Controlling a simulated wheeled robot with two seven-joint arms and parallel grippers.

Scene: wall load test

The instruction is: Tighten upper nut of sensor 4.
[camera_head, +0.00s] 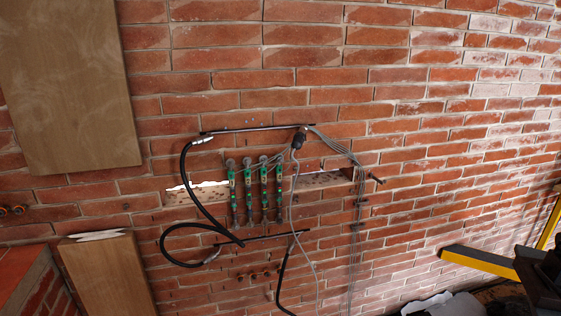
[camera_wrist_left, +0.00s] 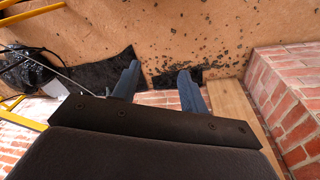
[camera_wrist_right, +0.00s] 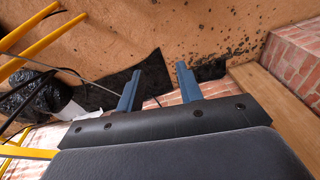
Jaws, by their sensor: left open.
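A row of several slim green sensors (camera_head: 264,190) stands upright on the brick wall in the head view, between an upper and a lower dark bar. The rightmost one (camera_head: 279,190) is beside a hanging grey cable; no number is legible, so I cannot tell which is sensor 4. Round grey fittings (camera_head: 247,163) top the sensors; the nuts are too small to make out. My left gripper (camera_wrist_left: 157,84) is open and empty in its wrist view. My right gripper (camera_wrist_right: 158,84) is also open and empty. Neither gripper shows near the sensors.
Black hoses (camera_head: 187,165) loop left of the sensors, and grey cables (camera_head: 357,200) hang right. A wooden panel (camera_head: 70,85) is at upper left. A yellow beam (camera_head: 478,262) is at lower right. Wrist views show a dirty brown floor (camera_wrist_left: 215,40) and a black bag (camera_wrist_right: 32,95).

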